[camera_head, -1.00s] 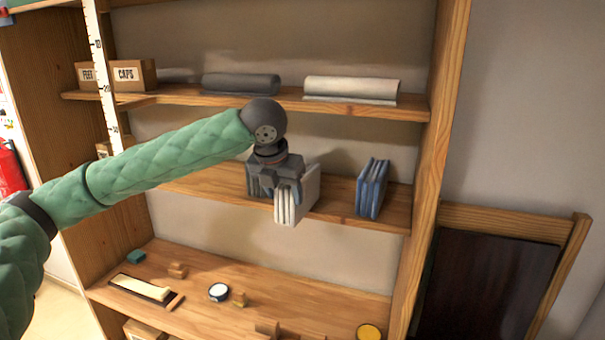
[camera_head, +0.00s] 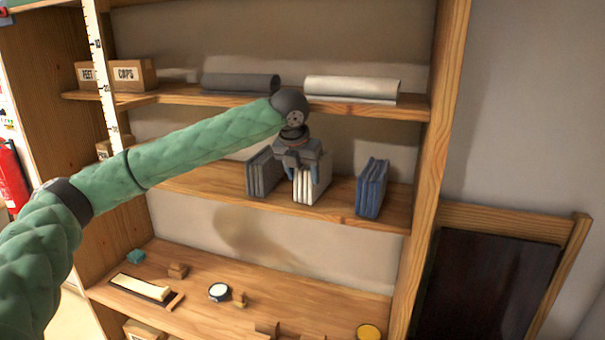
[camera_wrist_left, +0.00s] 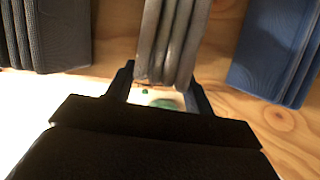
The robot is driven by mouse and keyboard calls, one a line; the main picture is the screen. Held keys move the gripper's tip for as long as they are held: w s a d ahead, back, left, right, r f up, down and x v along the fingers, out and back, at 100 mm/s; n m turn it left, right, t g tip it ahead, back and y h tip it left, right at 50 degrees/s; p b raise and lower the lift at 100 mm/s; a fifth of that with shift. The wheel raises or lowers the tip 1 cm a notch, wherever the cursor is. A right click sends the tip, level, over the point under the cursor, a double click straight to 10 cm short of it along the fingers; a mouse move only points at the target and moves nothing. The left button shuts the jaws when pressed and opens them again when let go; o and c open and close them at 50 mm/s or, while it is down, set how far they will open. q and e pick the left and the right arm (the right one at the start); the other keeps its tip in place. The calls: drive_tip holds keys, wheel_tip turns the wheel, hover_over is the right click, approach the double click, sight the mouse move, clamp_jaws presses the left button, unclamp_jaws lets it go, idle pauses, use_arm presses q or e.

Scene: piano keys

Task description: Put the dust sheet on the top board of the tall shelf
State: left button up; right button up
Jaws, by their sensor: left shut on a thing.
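A pale folded sheet (camera_head: 312,183), seemingly the dust sheet, stands on edge at the middle board (camera_head: 230,183) of the tall shelf, between a grey and a blue folded stack. My left gripper (camera_head: 304,170) is shut on its near edge. In the left wrist view the pale folds (camera_wrist_left: 172,45) run up from between the two dark fingers of my left gripper (camera_wrist_left: 163,88). Whether the sheet bears on the board is hard to tell. The highest board clearly in view (camera_head: 270,98) carries two rolls. My right gripper is out of view.
Grey folded stack (camera_head: 262,173) and blue folded stack (camera_head: 371,188) flank the pale sheet closely. A grey roll (camera_head: 240,83), a white roll (camera_head: 352,88) and boxes (camera_head: 133,74) occupy the board above. Small items lie on the lower board (camera_head: 205,265). A dark framed panel (camera_head: 487,285) leans at right.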

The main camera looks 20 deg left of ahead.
use_arm(q)
drive_tip(key=shift+f, duration=0.1)
drive_tip(key=o, duration=1.2)
